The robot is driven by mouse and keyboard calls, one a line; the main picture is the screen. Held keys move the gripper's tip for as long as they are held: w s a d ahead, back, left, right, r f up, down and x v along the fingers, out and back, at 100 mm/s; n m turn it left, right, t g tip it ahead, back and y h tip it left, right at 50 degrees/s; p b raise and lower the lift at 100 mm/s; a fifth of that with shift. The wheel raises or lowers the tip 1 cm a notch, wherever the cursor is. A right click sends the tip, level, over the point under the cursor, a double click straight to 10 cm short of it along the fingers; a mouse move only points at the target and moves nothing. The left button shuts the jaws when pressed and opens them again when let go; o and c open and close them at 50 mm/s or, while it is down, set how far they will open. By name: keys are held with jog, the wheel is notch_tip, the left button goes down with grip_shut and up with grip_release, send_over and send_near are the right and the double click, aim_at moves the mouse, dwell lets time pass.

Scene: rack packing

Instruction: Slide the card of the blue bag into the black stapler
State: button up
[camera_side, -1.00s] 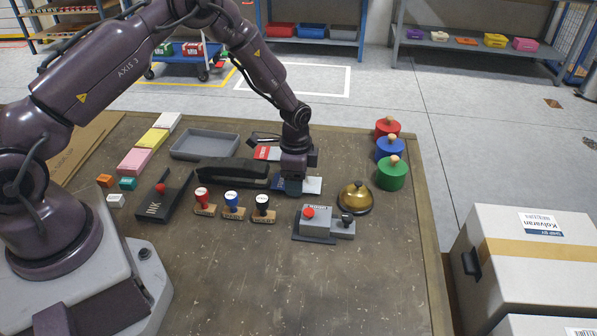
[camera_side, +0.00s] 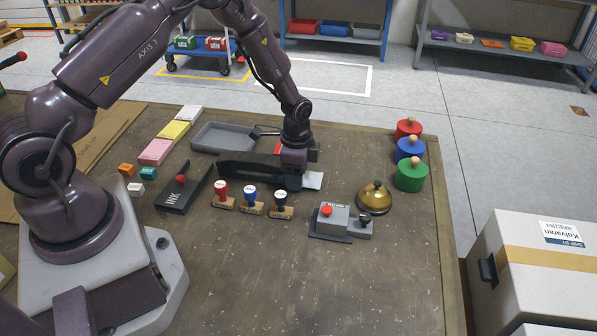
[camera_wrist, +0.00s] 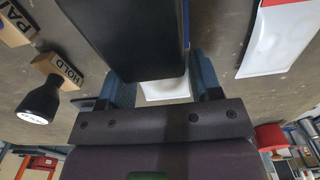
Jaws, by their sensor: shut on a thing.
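The black stapler (camera_side: 238,171) lies left of my gripper (camera_side: 290,182) in the side view. Its black upper part fills the top middle of the wrist view (camera_wrist: 125,35) and overhangs the space between my fingers. My gripper is shut on the blue bag, whose white body (camera_side: 313,180) sticks out to the right in the side view. In the wrist view, the white body (camera_wrist: 166,90) shows between the two fingers. A thin blue strip of its card (camera_wrist: 187,22) shows beside the stapler's right edge. The stapler hides the rest of the card, so its depth inside cannot be told.
A red-and-white bag (camera_wrist: 279,38) lies beside the stapler. Red, blue and black-handled stamps (camera_side: 280,205) stand in front. A grey device with a red button (camera_side: 334,221) and a brass bell (camera_side: 375,198) are to the right. The front table area is clear.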

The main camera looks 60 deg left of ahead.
jog(key=o, duration=1)
jog(key=shift+r, duration=0.1)
